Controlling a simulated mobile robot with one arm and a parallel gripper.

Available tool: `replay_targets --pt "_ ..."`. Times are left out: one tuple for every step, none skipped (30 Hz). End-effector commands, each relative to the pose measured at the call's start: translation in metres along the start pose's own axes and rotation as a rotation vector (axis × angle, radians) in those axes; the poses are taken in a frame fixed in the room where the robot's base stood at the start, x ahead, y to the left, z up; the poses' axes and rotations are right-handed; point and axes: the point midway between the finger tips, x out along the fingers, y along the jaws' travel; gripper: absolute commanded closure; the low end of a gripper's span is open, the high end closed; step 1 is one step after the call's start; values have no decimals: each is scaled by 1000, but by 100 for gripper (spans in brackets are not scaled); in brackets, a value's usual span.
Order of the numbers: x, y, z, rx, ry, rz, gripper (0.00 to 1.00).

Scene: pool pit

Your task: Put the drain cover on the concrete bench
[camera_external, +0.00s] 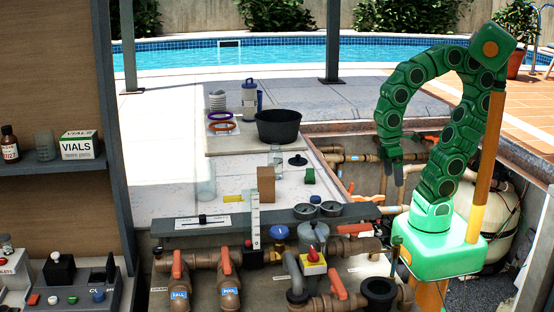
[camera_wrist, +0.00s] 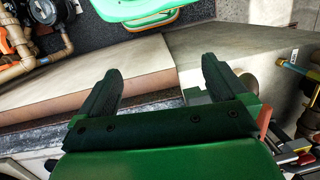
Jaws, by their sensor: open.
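I cannot pick out the drain cover with certainty. A small black disc with a raised knob (camera_external: 298,160) lies on the pale concrete surface (camera_external: 165,170) left of my arm and may be a cover or lid. That surface looks like the bench, though I cannot be sure. My gripper (camera_external: 391,160) hangs at the end of the arched green arm, over the pipe pit to the right of the surface. In the wrist view my gripper (camera_wrist: 160,78) has its two dark fingers wide apart with nothing between them. A pale slab edge lies behind the fingers.
Gauges, pipes and red-handled valves (camera_external: 178,264) crowd the front.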

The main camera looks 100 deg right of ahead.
Motion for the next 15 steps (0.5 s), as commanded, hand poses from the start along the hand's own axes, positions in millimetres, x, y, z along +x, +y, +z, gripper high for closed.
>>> replay_targets --pt "-9 25 -12 113 26 59 0" --pt "-13 26 -18 149 32 52 0" --pt "-17 28 -28 202 37 41 0" --pt "-20 30 -35 243 40 33 0" --pt "-23 32 -42 285 43 23 0" --pt "-28 36 -51 340 49 11 0" --pt "-32 38 -58 381 55 2 0" --pt "-35 42 -65 422 59 -7 0" --pt "-38 46 -75 478 60 -20 0" --pt "-40 49 -81 520 59 -30 0" --pt "-42 53 -88 561 60 -39 0" --pt "-46 59 -97 618 63 -53 0" --pt "-49 63 -104 659 66 -64 0" --pt "-51 68 -111 702 68 -74 0" --pt "-54 74 -120 758 67 -88 0"
